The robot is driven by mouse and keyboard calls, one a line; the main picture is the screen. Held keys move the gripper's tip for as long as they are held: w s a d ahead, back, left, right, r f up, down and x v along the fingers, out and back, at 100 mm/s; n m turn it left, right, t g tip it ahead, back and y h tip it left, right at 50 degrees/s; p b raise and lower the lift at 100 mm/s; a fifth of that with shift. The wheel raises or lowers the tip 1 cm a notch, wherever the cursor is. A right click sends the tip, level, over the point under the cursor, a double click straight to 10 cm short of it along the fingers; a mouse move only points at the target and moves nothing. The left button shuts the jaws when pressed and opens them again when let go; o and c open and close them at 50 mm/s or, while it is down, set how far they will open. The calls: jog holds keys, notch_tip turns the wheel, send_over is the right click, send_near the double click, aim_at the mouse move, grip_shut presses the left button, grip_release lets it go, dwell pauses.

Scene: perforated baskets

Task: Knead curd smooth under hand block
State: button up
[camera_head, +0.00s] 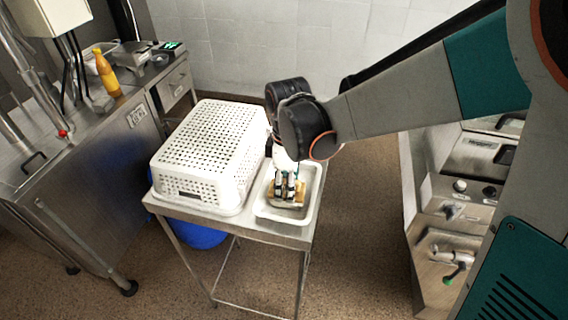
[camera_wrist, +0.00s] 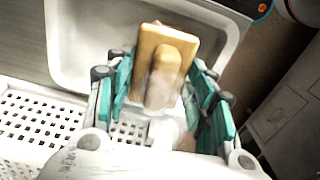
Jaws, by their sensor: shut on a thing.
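The hand block (camera_wrist: 182,37) is a tan wooden plate with a raised, rounded handle. It is over the white tray (camera_head: 310,205), whose rim (camera_wrist: 55,40) also shows in the wrist view. My gripper (camera_head: 288,187) points down into the tray, and in the wrist view my gripper (camera_wrist: 158,75) has its teal fingers on either side of the block's handle, shut on it. The block (camera_head: 297,201) shows partly behind the fingers in the head view. I cannot make out the curd; anything under the block is hidden. Whether the block touches anything below is unclear.
A white perforated basket (camera_head: 215,140) sits upside down just left of the tray on a small steel table (camera_head: 283,234). A blue bin (camera_head: 200,236) is under the table. A steel counter with a yellow bottle (camera_head: 107,75) stands left. Steel equipment (camera_head: 465,190) stands right.

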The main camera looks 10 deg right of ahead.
jog(key=shift+f+b, duration=0.4)
jog(key=shift+f, duration=0.1)
dwell(1.3)
jog(key=shift+r+p, duration=2.55)
jog(key=shift+r, duration=1.05)
